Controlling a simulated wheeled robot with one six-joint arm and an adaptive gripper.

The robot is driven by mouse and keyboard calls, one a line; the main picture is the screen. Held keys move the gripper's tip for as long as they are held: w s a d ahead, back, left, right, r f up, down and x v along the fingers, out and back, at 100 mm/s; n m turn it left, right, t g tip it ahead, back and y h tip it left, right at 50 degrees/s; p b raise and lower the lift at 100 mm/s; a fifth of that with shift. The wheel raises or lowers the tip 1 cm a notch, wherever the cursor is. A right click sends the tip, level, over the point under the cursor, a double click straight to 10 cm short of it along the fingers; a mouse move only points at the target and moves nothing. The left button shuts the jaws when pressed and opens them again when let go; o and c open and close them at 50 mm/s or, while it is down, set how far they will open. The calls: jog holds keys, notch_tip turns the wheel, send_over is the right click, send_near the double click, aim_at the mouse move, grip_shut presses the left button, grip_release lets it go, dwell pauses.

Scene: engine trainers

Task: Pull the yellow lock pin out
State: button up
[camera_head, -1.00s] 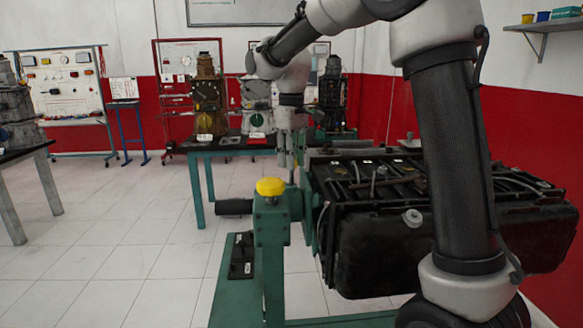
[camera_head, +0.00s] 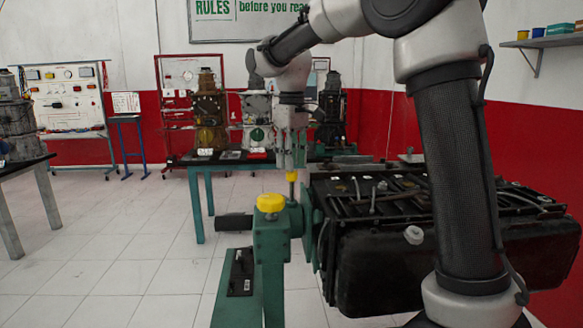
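A small yellow head on a thin metal shaft (camera_head: 291,176), apparently the lock pin, stands upright at the green stand (camera_head: 270,245). My gripper (camera_head: 291,165) points down directly above it, its fingertips at or just over the yellow head. I cannot tell whether they touch or grip it. The lower end of the shaft meets the green part behind the stand's post, and whether it is still seated there is hidden. A larger yellow knob (camera_head: 270,203) sits on top of the post, nearer the camera.
A black engine block (camera_head: 375,265) is mounted right of the stand, below my arm. A black handle (camera_head: 234,221) sticks out left of the post. A table with engine trainers (camera_head: 207,125) stands behind. The tiled floor at left is clear.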

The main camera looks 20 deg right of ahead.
notch_tip(320, 180, up, 9)
jog(key=shift+r, duration=0.15)
dwell(0.4)
